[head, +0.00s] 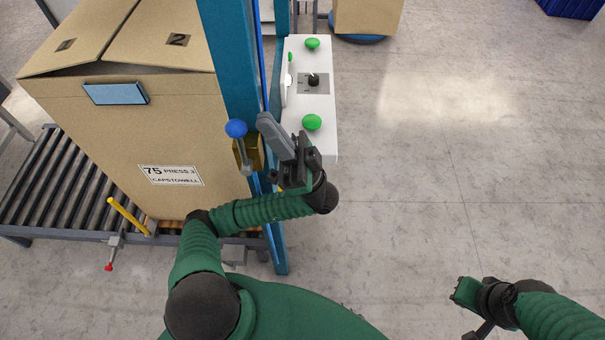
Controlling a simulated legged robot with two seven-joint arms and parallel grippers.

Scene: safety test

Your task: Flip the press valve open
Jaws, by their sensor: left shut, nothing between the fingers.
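A lever with a round blue knob (236,128) and a grey shaft stands by a brass-coloured valve body (255,150) on the blue post; this looks like the press valve. My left gripper (267,124) is just right of the knob, in front of part of the brass body. Its grey fingers are shut with nothing between them. A small gap shows between the fingers and the knob; contact with the valve body cannot be told. My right gripper (468,294) is at the lower right over bare floor, far from the valve; its fingers are unclear.
A blue post (230,60) rises beside a large cardboard box (130,130) on a roller conveyor (50,185). A white control box (322,140) with green buttons and a black knob is right of my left gripper. A yellow handle (128,215) is lower left.

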